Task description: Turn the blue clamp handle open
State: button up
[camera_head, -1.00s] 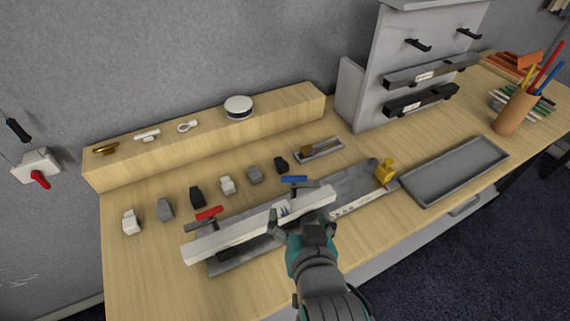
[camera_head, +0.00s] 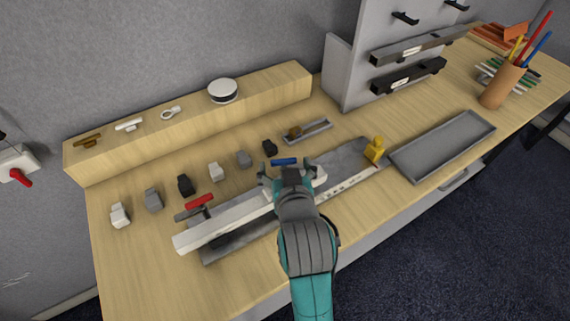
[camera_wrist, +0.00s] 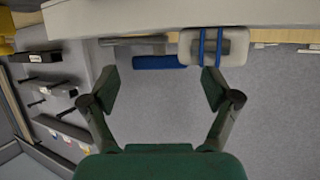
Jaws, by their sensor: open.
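The blue clamp handle (camera_head: 284,161) lies across behind the long white bar (camera_head: 225,225), near the bar's right end. In the wrist view the blue handle (camera_wrist: 160,62) shows beyond the fingertips, between the two fingers in the picture. Beside it is a pale block with blue bands (camera_wrist: 236,46). My gripper (camera_head: 291,170) is over the right part of the bar, close in front of the handle. In the wrist view my gripper (camera_wrist: 160,88) has its fingers spread, with nothing between them. The clamp's body is partly hidden by my gripper in the head view.
A red clamp handle (camera_head: 199,201) sits by the bar's left part. Several small blocks (camera_head: 185,185) stand in a row behind. A yellow piece (camera_head: 375,151) is on the grey plate (camera_head: 345,157) to the right. An empty grey tray (camera_head: 442,145) lies farther right.

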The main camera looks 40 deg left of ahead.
jog(key=shift+w+a+f, duration=0.1)
jog(key=shift+w+a, duration=0.05)
jog(key=shift+w, duration=0.05)
jog(key=c, duration=1.2)
jog(key=shift+o, duration=0.2)
